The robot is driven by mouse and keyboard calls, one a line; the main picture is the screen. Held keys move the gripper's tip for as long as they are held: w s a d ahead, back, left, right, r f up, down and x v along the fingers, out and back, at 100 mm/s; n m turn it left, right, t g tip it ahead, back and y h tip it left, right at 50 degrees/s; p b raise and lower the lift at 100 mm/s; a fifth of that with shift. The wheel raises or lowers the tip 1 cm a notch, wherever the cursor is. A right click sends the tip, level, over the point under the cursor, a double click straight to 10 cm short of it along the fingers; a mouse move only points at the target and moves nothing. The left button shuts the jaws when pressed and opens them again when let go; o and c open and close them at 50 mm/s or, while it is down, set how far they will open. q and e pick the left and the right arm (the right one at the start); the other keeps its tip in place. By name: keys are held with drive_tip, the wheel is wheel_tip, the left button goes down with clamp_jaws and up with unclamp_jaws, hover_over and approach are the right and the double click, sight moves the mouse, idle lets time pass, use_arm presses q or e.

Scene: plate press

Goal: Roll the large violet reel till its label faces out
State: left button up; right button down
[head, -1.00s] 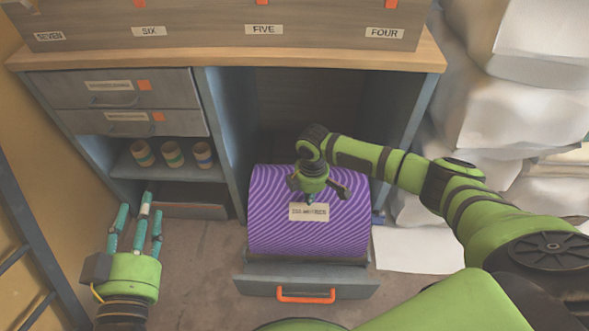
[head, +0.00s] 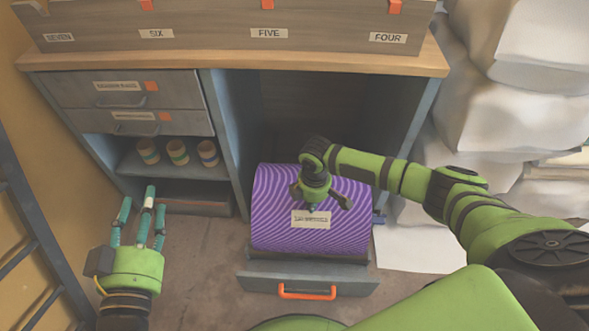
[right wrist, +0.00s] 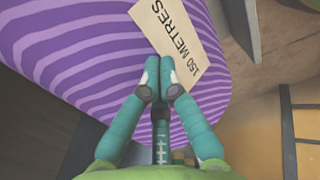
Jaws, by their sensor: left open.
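The large violet reel (head: 348,232) with pale wavy stripes lies on its side in the open bay, above a pulled-out drawer. Its cream label (head: 311,221) shows on the front upper curve, tilted upward. The right wrist view shows the violet reel (right wrist: 60,50) and its label (right wrist: 172,38), reading "150 METRES". My right gripper (head: 314,206) is over the reel at the label's upper edge. In the right wrist view its fingertips (right wrist: 161,76) are together at the label's edge, with nothing between them. My left gripper (head: 140,205) is open and empty, left of the reel.
The drawer has an orange handle (head: 306,293) and sticks out below the reel. Wrapped white bundles (head: 510,120) crowd the right side. A ladder (head: 30,240) stands at far left. Floor is clear between left gripper and drawer.

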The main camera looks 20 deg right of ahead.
sight(311, 226)
drive_tip(key=shift+s+a+f, duration=0.1)
drive_tip(key=shift+s+f, duration=0.2)
drive_tip(key=shift+s, duration=0.1)
drive_tip(key=shift+s+a+f+p, duration=0.2)
drive_tip(key=shift+s+f+p, duration=0.15)
drive_tip(key=shift+s+f, duration=0.1)
drive_tip(key=shift+s+a+f, duration=0.1)
drive_tip(key=shift+s+f, duration=0.05)
drive_tip(key=shift+f, duration=0.1)
drive_tip(key=shift+a, duration=0.1)
idle(0.4)
drive_tip(key=shift+s+a+f, duration=0.15)
drive_tip(key=shift+s+f, duration=0.2)
drive_tip(key=shift+s+a+f, duration=0.15)
drive_tip(key=shift+s+f, duration=0.1)
drive_tip(key=shift+f, duration=0.15)
